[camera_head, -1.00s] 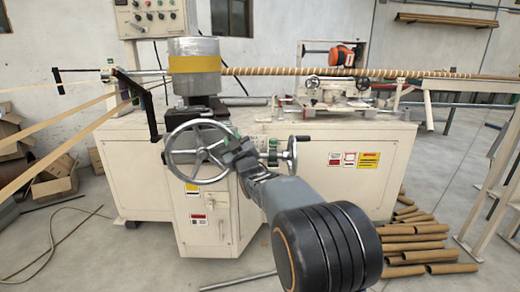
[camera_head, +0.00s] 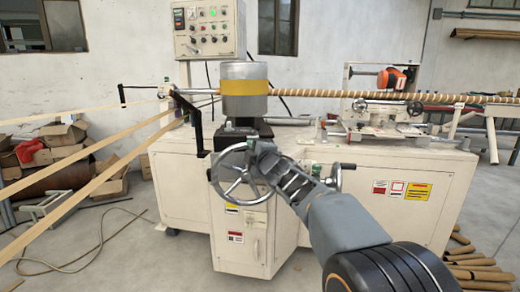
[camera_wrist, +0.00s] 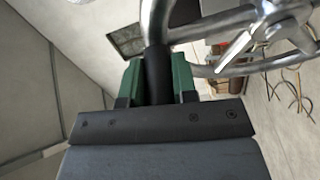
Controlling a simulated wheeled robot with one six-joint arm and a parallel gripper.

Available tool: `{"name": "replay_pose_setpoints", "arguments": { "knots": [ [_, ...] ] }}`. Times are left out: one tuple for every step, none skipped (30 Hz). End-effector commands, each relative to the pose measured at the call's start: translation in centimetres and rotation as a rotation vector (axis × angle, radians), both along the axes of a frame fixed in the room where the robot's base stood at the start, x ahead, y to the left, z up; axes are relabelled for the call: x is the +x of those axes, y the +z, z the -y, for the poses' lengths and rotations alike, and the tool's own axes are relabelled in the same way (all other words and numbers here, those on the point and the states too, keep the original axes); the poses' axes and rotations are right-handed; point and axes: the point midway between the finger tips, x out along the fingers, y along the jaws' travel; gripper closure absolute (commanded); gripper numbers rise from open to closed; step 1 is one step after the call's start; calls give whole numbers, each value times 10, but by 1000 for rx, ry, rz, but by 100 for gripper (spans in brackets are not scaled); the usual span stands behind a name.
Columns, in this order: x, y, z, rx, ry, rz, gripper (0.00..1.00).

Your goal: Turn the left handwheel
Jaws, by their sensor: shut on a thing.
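The left handwheel (camera_head: 213,174) is a silver spoked wheel on the front of the beige machine. Its rim and hub also show large at the upper right of the wrist view (camera_wrist: 272,12). My gripper (camera_head: 262,150) is at the wheel's upper right rim in the head view, with my arm reaching in from the lower right. In the wrist view, the green fingers of my gripper (camera_wrist: 158,75) are closed on both sides of the dark handle (camera_wrist: 157,62), which stands on the rim. The gripper hides part of the rim in the head view.
A second handwheel (camera_head: 336,177) sits just right of my forearm. A control panel (camera_head: 207,28) stands above the machine (camera_head: 390,170). Paper strips (camera_head: 110,165) run in from the left. Cardboard tubes (camera_head: 475,268) lie at the lower right. Floor at the front left is mostly clear, with a hose.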

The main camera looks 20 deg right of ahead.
Motion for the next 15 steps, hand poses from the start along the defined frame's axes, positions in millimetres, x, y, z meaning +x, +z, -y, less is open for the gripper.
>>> {"name": "replay_pose_setpoints", "arguments": {
  "knots": [
    [1, 6, -4, -27, 1, 0, 100],
    [1, 6, -6, -45, 2, -2, 100],
    [1, 6, -8, -67, 2, -7, 100],
    [2, 6, -10, -81, 1, -10, 100],
    [2, 6, -11, -95, 1, -12, 100],
    [2, 6, -13, -113, 1, -15, 100],
    [2, 6, -14, -125, 1, -17, 100],
    [3, 6, -15, -135, 0, -19, 100],
    [3, 6, -16, -147, 0, -23, 100],
    [3, 5, -17, -155, -1, -24, 100],
    [3, 5, -18, -163, 0, -24, 100],
    [3, 5, -19, -172, 0, -26, 100],
    [4, 5, -19, -179, 0, -27, 100],
    [4, 5, -20, -184, 0, -28, 100],
    [4, 5, -21, -189, 0, -29, 100]
  ]
}}
